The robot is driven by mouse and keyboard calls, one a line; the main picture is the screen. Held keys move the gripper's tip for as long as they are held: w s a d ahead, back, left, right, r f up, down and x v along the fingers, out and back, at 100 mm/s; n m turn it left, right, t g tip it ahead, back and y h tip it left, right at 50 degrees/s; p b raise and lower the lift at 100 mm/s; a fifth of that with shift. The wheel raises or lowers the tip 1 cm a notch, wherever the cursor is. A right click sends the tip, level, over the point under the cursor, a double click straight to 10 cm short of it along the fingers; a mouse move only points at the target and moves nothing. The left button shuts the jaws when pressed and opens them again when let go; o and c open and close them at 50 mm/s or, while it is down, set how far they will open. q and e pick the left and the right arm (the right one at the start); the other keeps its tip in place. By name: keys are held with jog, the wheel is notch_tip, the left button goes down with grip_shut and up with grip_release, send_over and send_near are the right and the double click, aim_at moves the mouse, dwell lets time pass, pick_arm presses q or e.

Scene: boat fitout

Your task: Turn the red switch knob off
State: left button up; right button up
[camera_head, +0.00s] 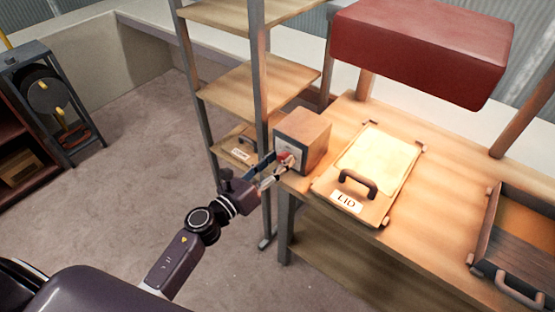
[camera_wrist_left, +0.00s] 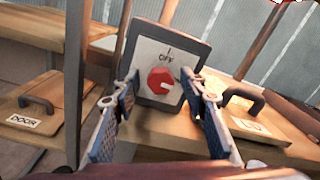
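The red switch knob (camera_wrist_left: 160,80) sits on a pale plate marked OFF, on the front of a wooden box (camera_head: 303,139) at the table's left end. The knob carries a white mark on its right side, away from the OFF label above it. It also shows small and partly covered in the head view (camera_head: 284,156). My left gripper (camera_head: 274,168) is right in front of the plate. In the wrist view the left gripper (camera_wrist_left: 160,86) is open, with one finger on each side of the knob and gaps visible. My right gripper is out of view.
A panel marked LID (camera_head: 345,199) with a dark handle lies right of the box. A drawer-like tray (camera_head: 522,237) is further right. A red block (camera_head: 424,48) hangs above the table. A shelf post (camera_head: 258,85) stands close left of the box; a DOOR panel (camera_wrist_left: 38,110) lies on a shelf.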

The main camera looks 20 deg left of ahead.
pick_arm(q)
grip_shut()
dwell(0.4)
jog(key=shift+n, duration=0.3)
jog(key=n, duration=0.3)
jog(key=shift+f+n, duration=0.1)
jog(key=shift+n, duration=0.2)
jog(key=n, duration=0.4)
jog(key=shift+w+n, duration=0.1)
jog(key=shift+n, duration=0.2)
jog(key=n+p, duration=0.1)
jog(key=n, duration=0.3)
jog(key=shift+f+n+t, duration=0.15)
jog(key=shift+n+t, duration=0.15)
jog(key=shift+n, duration=0.1)
jog(key=shift+f+n+y+p, duration=0.15)
jog(key=shift+n+p, duration=0.2)
jog(key=shift+n, duration=0.85)
jog(key=shift+n+y+p, duration=0.15)
jog(key=shift+n+p, duration=0.2)
jog(key=shift+n, duration=0.85)
